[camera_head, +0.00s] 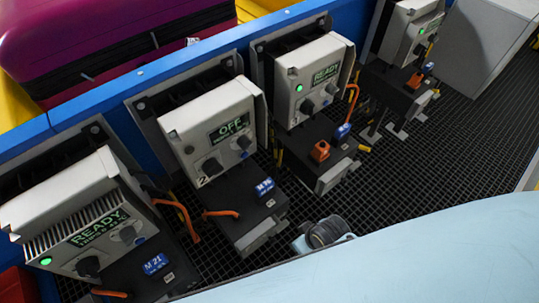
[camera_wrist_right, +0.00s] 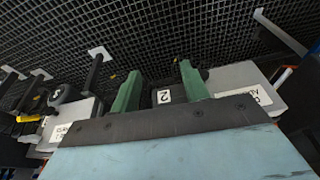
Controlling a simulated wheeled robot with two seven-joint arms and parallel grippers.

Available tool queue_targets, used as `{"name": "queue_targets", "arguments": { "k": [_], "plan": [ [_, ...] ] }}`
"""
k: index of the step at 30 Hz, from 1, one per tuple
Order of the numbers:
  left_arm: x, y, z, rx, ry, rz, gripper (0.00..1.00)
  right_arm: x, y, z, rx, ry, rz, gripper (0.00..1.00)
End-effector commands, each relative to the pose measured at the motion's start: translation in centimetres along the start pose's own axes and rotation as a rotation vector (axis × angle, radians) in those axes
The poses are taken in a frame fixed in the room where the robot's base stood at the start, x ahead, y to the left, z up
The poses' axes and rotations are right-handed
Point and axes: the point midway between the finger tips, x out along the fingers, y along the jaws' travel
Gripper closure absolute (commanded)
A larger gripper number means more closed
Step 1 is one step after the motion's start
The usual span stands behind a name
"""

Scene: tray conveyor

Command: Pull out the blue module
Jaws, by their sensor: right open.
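Several blue modules sit in dark trays below grey control boxes in the head view. One marked M 21 (camera_head: 156,263) is at the lower left. Another (camera_head: 265,187) is under the box whose screen reads OFF (camera_head: 230,127). Two more (camera_head: 342,131) (camera_head: 427,69) sit further right. My right gripper (camera_wrist_right: 160,72) shows in the right wrist view with its two green fingers apart. A white label with a 2 (camera_wrist_right: 164,96) shows between them, and I see nothing held. No blue module can be made out there. My left gripper is not in view.
Control boxes (camera_head: 92,215) (camera_head: 315,80) with READY screens flank the OFF box. Orange handles (camera_head: 221,213) and an orange block (camera_head: 320,151) stand near the trays. Black grating (camera_head: 455,145) lies beyond them. A blue rail (camera_head: 100,112) runs behind the boxes.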

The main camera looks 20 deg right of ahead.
Motion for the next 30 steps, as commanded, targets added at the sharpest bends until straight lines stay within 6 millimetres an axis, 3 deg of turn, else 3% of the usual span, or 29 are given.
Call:
{"name": "queue_targets", "arguments": {
  "k": [7,12,18,22,26,30],
  "plan": [
    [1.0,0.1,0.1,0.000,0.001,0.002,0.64,-7.2,-2.1,-6.9,-0.098,0.087,-0.057,0.55],
    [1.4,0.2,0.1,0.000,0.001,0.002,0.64,-11.7,-6.0,-13.0,-0.328,0.179,-0.157,0.55],
    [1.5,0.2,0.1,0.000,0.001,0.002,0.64,-13.8,-10.1,-17.5,-0.642,0.238,-0.254,0.55],
    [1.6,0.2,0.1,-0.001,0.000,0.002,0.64,-14.8,-11.8,-19.5,-0.882,0.242,-0.298,0.55],
    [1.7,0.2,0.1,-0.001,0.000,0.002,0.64,-15.5,-11.7,-20.7,-1.125,0.202,-0.320,0.55],
    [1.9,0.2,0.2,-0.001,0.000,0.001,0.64,-16.0,-9.5,-21.4,-1.338,0.115,-0.324,0.55]
  ]
}}
